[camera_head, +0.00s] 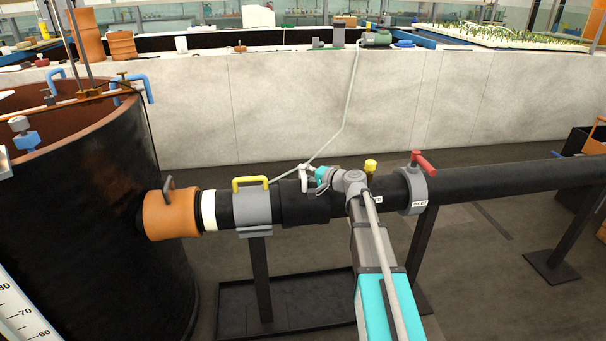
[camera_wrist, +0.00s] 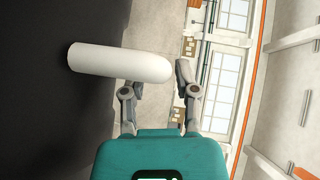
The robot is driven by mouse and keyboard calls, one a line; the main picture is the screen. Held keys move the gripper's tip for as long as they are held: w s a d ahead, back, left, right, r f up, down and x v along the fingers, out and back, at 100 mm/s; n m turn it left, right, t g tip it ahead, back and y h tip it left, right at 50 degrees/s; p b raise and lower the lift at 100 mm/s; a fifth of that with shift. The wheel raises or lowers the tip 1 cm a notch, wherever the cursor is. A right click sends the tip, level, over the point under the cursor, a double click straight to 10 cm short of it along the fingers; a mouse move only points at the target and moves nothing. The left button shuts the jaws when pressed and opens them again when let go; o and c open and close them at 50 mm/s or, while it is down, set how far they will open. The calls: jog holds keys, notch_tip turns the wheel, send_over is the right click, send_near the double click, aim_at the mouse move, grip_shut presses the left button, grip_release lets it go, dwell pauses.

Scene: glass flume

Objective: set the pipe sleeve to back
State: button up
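The black pipe sleeve (camera_head: 305,207) is a thicker section on the dark pipe, between the grey bracket with a yellow handle and my arm. My gripper (camera_head: 307,175) is at the top of the sleeve, small in the head view. In the wrist view, a white round-ended peg (camera_wrist: 115,61) stands out from a dark surface (camera_wrist: 45,120). My gripper (camera_wrist: 158,79) has its fingers apart there. The peg crosses in front of the left fingertip, and its rounded end is near the right fingertip. I cannot tell whether they touch.
A grey bracket with a yellow handle (camera_head: 253,207) stands left; a grey collar with a red handle (camera_head: 415,190) is right. A yellow knob (camera_head: 370,166) sits behind my arm. A large dark tank (camera_head: 85,210) joins the pipe through an orange collar (camera_head: 172,214). A concrete wall (camera_head: 300,105) stands behind.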

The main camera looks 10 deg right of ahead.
jog(key=shift+w+a, duration=0.25)
grip_shut()
dwell(0.4)
